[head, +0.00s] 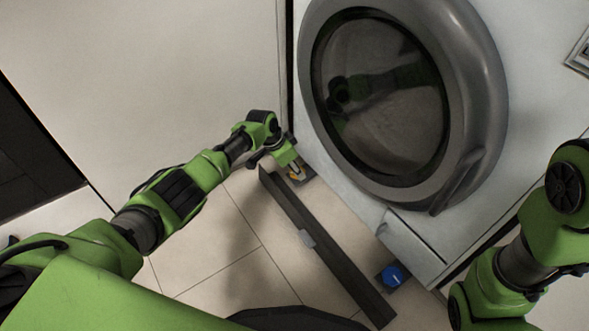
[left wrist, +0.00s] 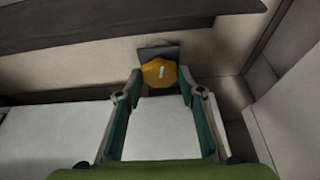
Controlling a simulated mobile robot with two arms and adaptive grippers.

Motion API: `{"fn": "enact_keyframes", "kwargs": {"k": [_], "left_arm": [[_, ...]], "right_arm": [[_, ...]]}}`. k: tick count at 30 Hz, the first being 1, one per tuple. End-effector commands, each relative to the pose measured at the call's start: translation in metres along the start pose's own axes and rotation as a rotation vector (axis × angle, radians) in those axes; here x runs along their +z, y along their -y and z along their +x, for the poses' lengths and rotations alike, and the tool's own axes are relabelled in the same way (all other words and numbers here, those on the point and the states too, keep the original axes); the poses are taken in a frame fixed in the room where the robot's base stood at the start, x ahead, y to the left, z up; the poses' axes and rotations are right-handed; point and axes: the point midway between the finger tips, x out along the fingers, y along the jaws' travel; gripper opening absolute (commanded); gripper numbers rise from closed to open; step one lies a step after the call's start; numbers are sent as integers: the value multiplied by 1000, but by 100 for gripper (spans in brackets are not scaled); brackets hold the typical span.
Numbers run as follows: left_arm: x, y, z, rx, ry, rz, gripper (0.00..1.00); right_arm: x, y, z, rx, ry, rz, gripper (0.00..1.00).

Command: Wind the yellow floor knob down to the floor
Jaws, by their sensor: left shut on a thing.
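The yellow floor knob (head: 296,176) is low by the floor at the washing machine's left front corner, mostly hidden by my gripper in the head view. In the left wrist view the knob (left wrist: 160,73) is a rounded lobed disc with a small pale mark, in front of a dark square plate. My left gripper (head: 293,168) reaches down to it. In the left wrist view its two fingers (left wrist: 161,79) stand on either side of the knob, shut on it. The gap to the floor cannot be told. My right arm shows at the right; its gripper is out of view.
The washing machine (head: 355,185) with its round grey door stands behind. A blue knob (head: 392,276) sits at its other front corner. A long dark bar (head: 335,266) with a grey clip lies in front, close to my left gripper. Tiled floor (head: 215,262) left of the bar is clear.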

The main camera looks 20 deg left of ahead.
Motion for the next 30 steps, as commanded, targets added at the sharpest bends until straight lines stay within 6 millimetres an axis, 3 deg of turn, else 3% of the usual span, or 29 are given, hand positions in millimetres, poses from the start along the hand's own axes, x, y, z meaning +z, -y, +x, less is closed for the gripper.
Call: {"fn": "enact_keyframes", "kwargs": {"k": [5,6,8,22,30], "left_arm": [[-2,-2,-2,5,-1,1,14],[-2,-2,-2,5,-1,0,38],[-2,-2,-2,4,-1,0,52],[-1,0,-5,0,-2,-1,52],[0,1,-36,-1,-2,0,52]], "right_arm": [[0,0,1,0,0,0,40],[0,0,1,0,0,0,40],[1,0,1,0,1,0,40],[1,-1,0,3,2,1,40],[0,0,0,1,0,1,40]]}}
